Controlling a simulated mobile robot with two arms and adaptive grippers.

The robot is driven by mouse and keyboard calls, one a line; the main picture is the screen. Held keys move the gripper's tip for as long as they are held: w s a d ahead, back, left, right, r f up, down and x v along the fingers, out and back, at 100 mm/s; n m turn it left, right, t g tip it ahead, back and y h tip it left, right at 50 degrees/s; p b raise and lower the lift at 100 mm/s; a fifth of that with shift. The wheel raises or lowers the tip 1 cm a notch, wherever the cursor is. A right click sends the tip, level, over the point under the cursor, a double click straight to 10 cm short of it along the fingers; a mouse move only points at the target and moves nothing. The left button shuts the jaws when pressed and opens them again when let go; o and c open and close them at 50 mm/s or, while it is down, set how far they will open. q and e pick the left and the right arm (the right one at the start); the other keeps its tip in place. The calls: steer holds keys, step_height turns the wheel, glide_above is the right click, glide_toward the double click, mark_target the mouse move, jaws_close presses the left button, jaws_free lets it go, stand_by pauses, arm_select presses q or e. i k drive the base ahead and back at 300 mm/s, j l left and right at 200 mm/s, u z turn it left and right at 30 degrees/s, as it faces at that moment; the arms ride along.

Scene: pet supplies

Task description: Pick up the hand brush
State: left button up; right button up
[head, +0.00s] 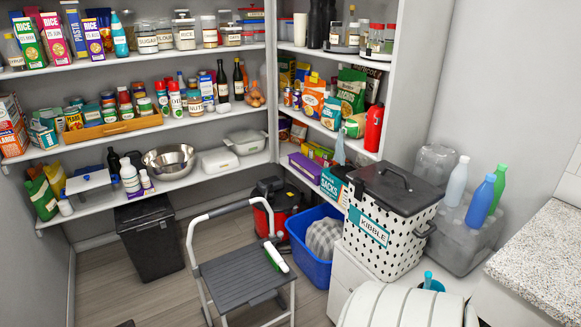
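Neither of my grippers can be made out in the head view, and nothing is seen touching the brush.
A blue tub (312,262) stands right of the stool, beside a spotted kibble bin (385,235). A black bin (150,240) stands to the left. Loaded pantry shelves line the back. A speckled counter (555,255) is at right. Floor shows left of the stool.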

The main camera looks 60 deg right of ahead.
mark_target(271, 253)
steer(key=z, duration=1.8)
steer(key=i+l+u, duration=0.1)
steer(key=u, duration=0.3)
steer(key=l+u, duration=0.6)
steer(key=u, duration=0.15)
